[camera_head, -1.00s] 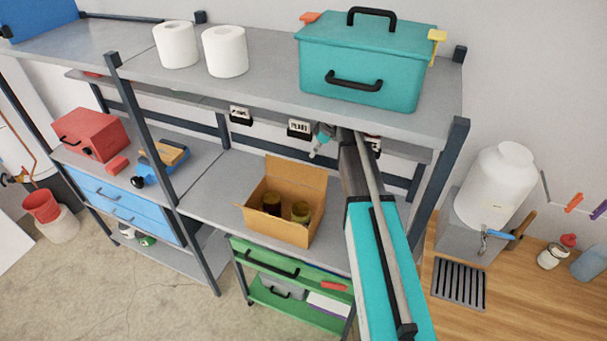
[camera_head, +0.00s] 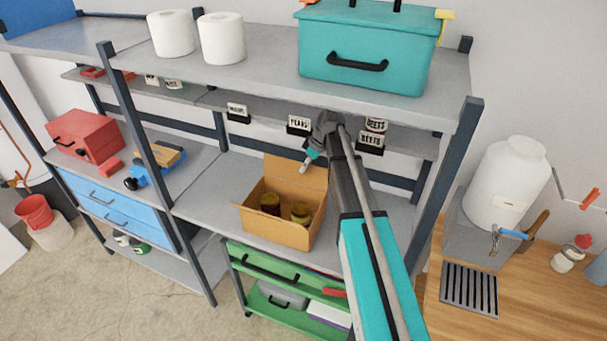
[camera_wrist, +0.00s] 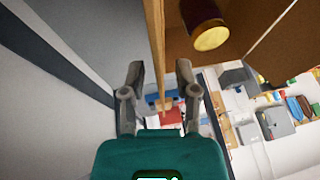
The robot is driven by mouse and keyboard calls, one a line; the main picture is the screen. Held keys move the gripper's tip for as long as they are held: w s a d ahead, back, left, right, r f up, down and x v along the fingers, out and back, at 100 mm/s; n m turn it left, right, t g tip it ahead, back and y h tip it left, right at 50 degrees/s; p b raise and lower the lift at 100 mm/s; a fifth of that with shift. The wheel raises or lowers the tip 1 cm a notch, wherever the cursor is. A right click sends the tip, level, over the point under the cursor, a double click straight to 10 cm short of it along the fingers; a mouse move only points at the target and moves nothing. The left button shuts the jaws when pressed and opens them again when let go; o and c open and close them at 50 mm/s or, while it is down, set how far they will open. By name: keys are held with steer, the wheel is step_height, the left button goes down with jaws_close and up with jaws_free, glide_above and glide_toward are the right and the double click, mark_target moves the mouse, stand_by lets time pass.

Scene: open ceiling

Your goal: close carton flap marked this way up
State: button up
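A brown cardboard carton (camera_head: 272,231) stands open on the middle shelf. Its back flap (camera_head: 290,176) stands upright; I can make out no marking on it. Two dark jars with olive lids (camera_head: 270,203) (camera_head: 301,212) are inside. My gripper (camera_head: 306,164) is at the upper edge of that flap. In the wrist view my gripper (camera_wrist: 160,70) is open, with its fingers apart on either side of a cardboard edge (camera_wrist: 155,32). I cannot tell whether either finger touches it. One jar (camera_wrist: 206,25) also shows there.
The upper shelf (camera_head: 268,76) with a teal toolbox (camera_head: 362,52) is above the carton. Small labelled bins (camera_head: 298,125) hang on the rail behind. A dark rack post (camera_head: 449,170) stands to the right. Bare shelf (camera_head: 205,200) lies left of the carton.

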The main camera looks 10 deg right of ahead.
steer(key=shift+b+x, duration=0.55)
steer(key=shift+x, duration=0.3)
jaws_close()
